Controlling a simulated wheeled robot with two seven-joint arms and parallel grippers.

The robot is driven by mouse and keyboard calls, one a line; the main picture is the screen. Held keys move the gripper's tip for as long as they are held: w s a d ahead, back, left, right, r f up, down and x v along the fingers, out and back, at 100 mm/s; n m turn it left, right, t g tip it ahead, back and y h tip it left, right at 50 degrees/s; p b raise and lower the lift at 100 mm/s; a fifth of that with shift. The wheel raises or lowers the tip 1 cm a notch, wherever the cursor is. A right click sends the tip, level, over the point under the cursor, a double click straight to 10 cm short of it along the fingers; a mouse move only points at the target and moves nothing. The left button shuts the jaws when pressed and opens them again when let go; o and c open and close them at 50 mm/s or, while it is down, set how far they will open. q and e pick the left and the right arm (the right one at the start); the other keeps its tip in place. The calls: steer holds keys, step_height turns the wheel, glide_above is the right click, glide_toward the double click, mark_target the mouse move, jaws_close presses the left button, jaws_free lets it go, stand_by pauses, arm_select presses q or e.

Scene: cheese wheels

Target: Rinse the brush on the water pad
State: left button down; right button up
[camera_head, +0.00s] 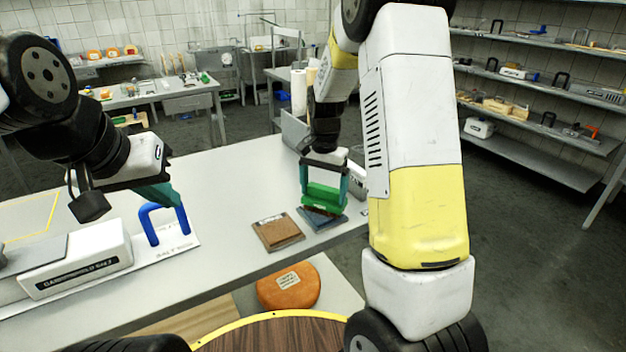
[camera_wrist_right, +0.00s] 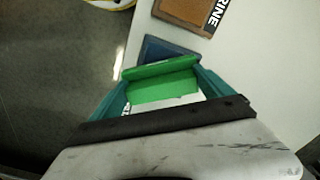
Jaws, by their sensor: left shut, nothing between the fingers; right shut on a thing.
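The green brush (camera_head: 323,197) is held in my right gripper (camera_head: 324,188), whose teal fingers are shut on it from both sides. In the right wrist view the brush (camera_wrist_right: 160,86) lies between the fingertips (camera_wrist_right: 160,92). The blue pad (camera_head: 326,221), which I take for the water pad, lies on the table just below the brush. It also shows beyond the brush in the right wrist view (camera_wrist_right: 160,47), partly hidden. I cannot tell whether the brush touches it. My left gripper (camera_head: 168,196) is shut and empty, behind the blue handle.
A brown pad (camera_head: 278,233), with the letters RINE showing in the wrist view (camera_wrist_right: 187,10), lies left of the blue pad. A blue arched handle (camera_head: 148,228) and white device (camera_head: 75,270) stand on the left. An orange cheese wheel (camera_head: 288,288) sits below the table's front edge.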

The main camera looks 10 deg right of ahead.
steer(key=shift+f, duration=0.55)
stand_by(1.6)
steer(key=shift+r, duration=3.55)
